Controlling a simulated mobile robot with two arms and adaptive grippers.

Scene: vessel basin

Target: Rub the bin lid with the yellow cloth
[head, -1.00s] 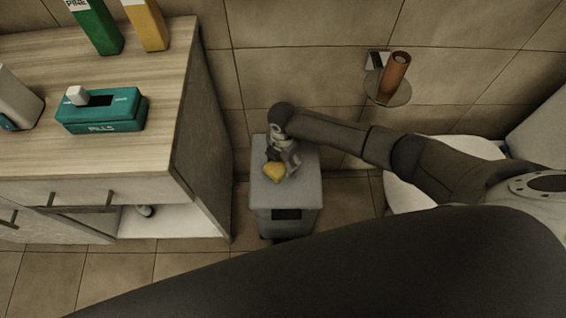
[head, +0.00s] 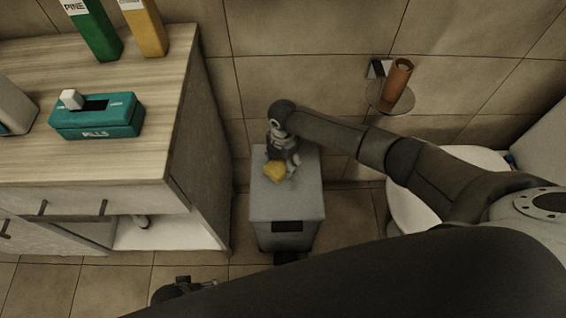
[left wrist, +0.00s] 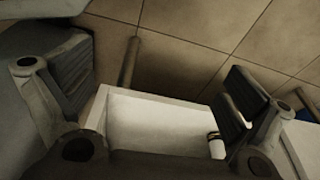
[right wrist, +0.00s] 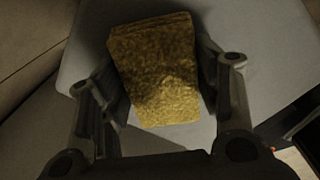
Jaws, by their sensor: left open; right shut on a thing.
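The yellow cloth (head: 275,172) is at the back part of the grey bin lid (head: 290,197) in the head view. My right gripper (head: 284,163) is shut on the cloth, just above the lid. In the right wrist view the cloth (right wrist: 158,70) sits between both fingers, with the pale lid (right wrist: 265,45) behind it. I cannot tell whether the cloth touches the lid. My left gripper (left wrist: 165,90) is open and empty in its wrist view, facing a white shelf surface; part of it shows at the bottom of the head view.
A wooden cabinet (head: 130,165) stands left of the bin, carrying a teal pill box (head: 97,117) and green and yellow cartons. A toilet (head: 465,155) is at the right. Floor in front of the bin is partly hidden by my arm.

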